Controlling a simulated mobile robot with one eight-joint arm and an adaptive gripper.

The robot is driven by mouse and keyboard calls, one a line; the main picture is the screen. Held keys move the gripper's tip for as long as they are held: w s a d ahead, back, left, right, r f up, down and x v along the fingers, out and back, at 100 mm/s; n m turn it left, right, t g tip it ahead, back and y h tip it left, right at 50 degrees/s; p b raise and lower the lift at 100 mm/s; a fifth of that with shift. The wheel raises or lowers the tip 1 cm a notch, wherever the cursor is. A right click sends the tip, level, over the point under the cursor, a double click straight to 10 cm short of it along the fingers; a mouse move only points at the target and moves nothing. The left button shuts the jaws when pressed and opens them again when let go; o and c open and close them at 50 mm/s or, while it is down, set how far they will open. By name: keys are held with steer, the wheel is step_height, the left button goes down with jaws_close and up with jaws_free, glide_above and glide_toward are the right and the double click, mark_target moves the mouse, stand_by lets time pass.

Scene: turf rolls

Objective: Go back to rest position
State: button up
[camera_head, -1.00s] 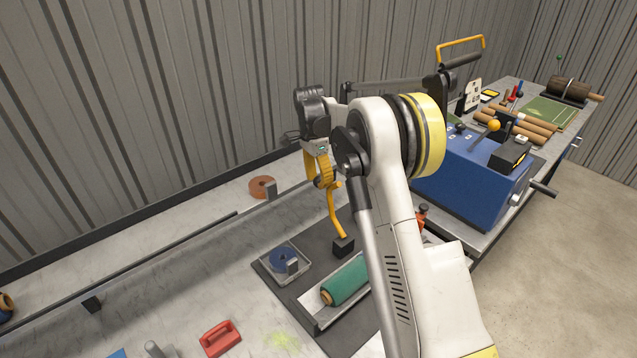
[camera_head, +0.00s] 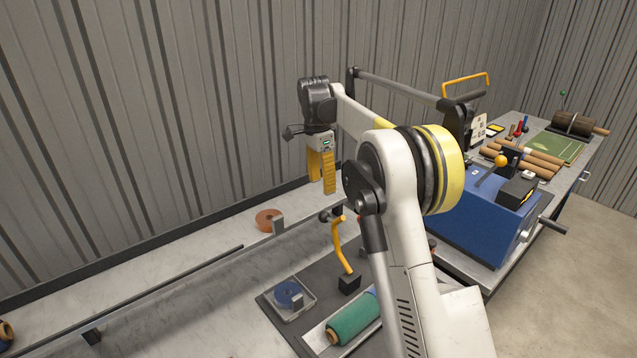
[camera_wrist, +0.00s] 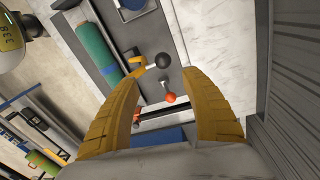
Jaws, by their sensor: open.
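My gripper (camera_head: 322,172) is raised above the back of the bench, close to the corrugated wall, with its two yellow fingers pointing down. In the wrist view my gripper (camera_wrist: 160,100) has its yellow fingers spread apart with nothing between them. Below it stands a yellow crank lever (camera_head: 343,247) on a black block, apart from the fingers. The lever also shows in the wrist view (camera_wrist: 138,72), with a dark round knob close by.
A green turf roll (camera_head: 352,318) lies in a tray on a dark mat. A blue tape roll (camera_head: 288,293) and an orange disc (camera_head: 267,219) lie nearby. A blue machine (camera_head: 470,225) stands at right. The grey wall (camera_head: 150,120) is close behind my gripper.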

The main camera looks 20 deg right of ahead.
steer(key=s+a+r+n+t+b, duration=0.2)
steer(key=s+a+n+b, duration=0.15)
steer(key=s, duration=0.65)
steer(key=s+a+r+n+t+b, duration=0.1)
steer(key=s+a+n+t+b, duration=0.3)
steer(key=s, duration=0.6)
steer(key=s+f+n+t+b, duration=0.1)
steer(key=s+f+n, duration=0.3)
steer(key=s+f, duration=0.2)
steer(key=s+f+n+t+b, duration=0.1)
steer(key=s+f+n, duration=0.3)
steer(key=s, duration=0.7)
step_height(320, 180, down, 3)
steer(key=shift+a+r+n+y+b, duration=0.15)
steer(key=shift+a+n+y+b, duration=0.15)
steer(key=shift+a+n+b, duration=0.15)
